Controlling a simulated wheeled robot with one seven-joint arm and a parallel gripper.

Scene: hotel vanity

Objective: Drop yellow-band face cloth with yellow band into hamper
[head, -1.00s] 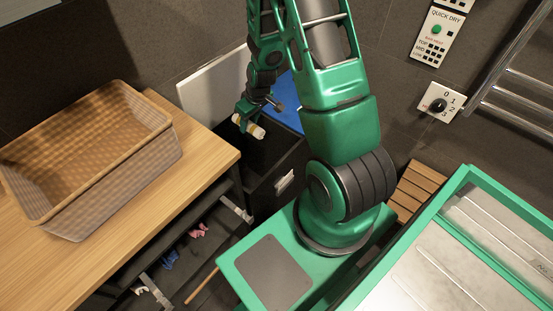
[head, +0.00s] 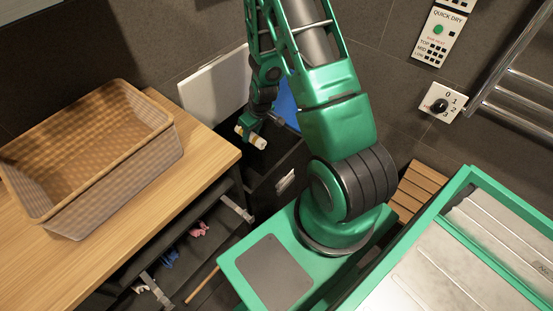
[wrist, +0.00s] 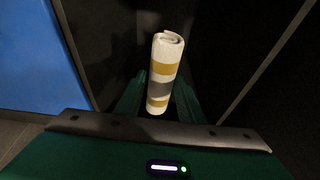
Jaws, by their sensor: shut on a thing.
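The face cloth (wrist: 166,55) is a white roll with yellow bands and a grey band, seen upright in the wrist view. My gripper (wrist: 158,95) is shut on its lower part. In the head view the cloth (head: 250,136) is small and tilted, held by my gripper (head: 248,126) over the dark open hamper (head: 268,188). The hamper's black inner walls surround the cloth in the wrist view. Whether the cloth is below the rim is hard to tell.
A woven basket (head: 100,160) stands on the wooden counter (head: 200,170) at left. A white panel (head: 215,85) stands behind the hamper. An open shelf under the counter holds pink (head: 199,230) and blue (head: 169,257) cloths. A blue surface (wrist: 40,55) borders the hamper.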

